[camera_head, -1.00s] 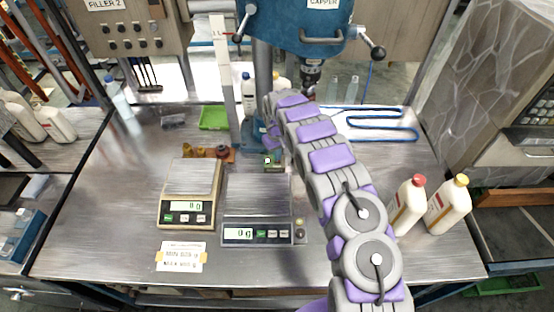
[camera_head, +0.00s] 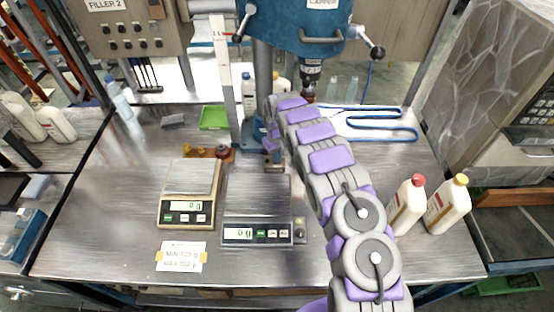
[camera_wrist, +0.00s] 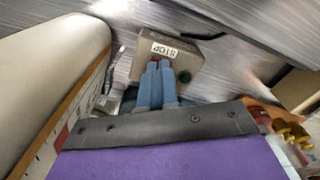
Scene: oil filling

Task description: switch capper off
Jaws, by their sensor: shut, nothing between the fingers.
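The capper (camera_head: 295,28) is the blue machine at the top of the head view. In the wrist view, a grey control box (camera_wrist: 145,45) has a label reading STOP, seen upside down, a red button (camera_wrist: 154,63) and a dark green button (camera_wrist: 185,76). My gripper (camera_wrist: 158,66) has blue fingers, shut together and empty. The fingertips lie over the red button and partly hide it; I cannot tell whether they touch it. In the head view, my gripper is mostly hidden by my arm near the capper's base.
Two scales (camera_head: 185,207) (camera_head: 257,231) stand in front of the capper. Red-capped (camera_head: 407,207) and yellow-capped (camera_head: 449,204) bottles stand right of my arm. A green tray (camera_head: 214,118) and a brown cap holder (camera_head: 207,151) are to the left. Clear table lies at front left.

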